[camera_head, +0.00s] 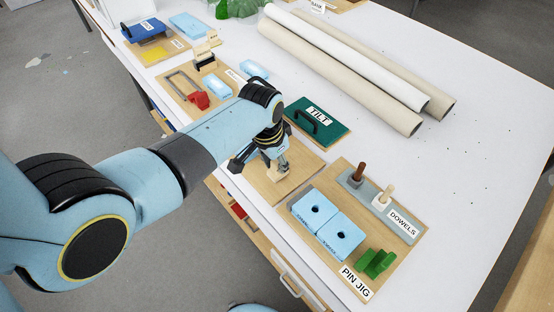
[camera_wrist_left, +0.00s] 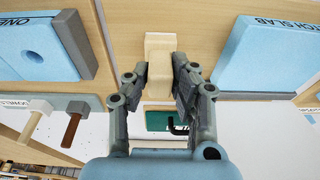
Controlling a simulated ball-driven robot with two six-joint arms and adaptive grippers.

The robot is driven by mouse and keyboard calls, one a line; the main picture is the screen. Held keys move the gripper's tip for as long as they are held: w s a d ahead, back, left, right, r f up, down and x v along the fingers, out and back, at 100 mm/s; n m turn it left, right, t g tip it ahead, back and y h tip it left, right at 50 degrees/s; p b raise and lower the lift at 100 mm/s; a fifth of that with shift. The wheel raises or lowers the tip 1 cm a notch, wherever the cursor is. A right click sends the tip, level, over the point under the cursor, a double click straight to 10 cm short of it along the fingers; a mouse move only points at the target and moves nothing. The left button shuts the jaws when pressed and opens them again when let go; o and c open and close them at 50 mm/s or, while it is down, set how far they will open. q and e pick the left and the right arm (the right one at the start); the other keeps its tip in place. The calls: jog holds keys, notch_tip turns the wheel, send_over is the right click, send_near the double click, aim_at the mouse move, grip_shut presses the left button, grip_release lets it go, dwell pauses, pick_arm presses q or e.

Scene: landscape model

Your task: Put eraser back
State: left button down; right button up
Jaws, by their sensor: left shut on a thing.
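My left gripper (camera_head: 278,168) is shut on a small pale wooden block, which I take to be the eraser (camera_head: 277,174). In the left wrist view the eraser (camera_wrist_left: 160,72) is pinched between the two fingers of the left gripper (camera_wrist_left: 160,84), its long side pointing away from the wrist. The gripper is over a tan wooden board (camera_head: 300,166), between the green TILT board and the blue blocks. Whether the eraser touches the tan board I cannot tell. My right gripper is not in view.
The green TILT board (camera_head: 330,127) with a black handle lies behind. Blue holed blocks (camera_head: 327,222), dowels in a grey holder (camera_head: 366,196) and a green pin jig (camera_head: 375,262) stand at right. Long beige rolls (camera_head: 340,75) lie farther back. The white tabletop (camera_head: 460,190) is clear at right.

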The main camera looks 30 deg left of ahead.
pick_arm(q)
jog(key=c, duration=1)
grip_release()
jog(key=shift+c, duration=0.2)
notch_tip(320, 180, up, 12)
jog(key=s, duration=0.2)
jog(key=shift+s+a+f, duration=0.15)
jog(key=shift+s+a, duration=0.05)
jog(key=shift+a, duration=0.15)
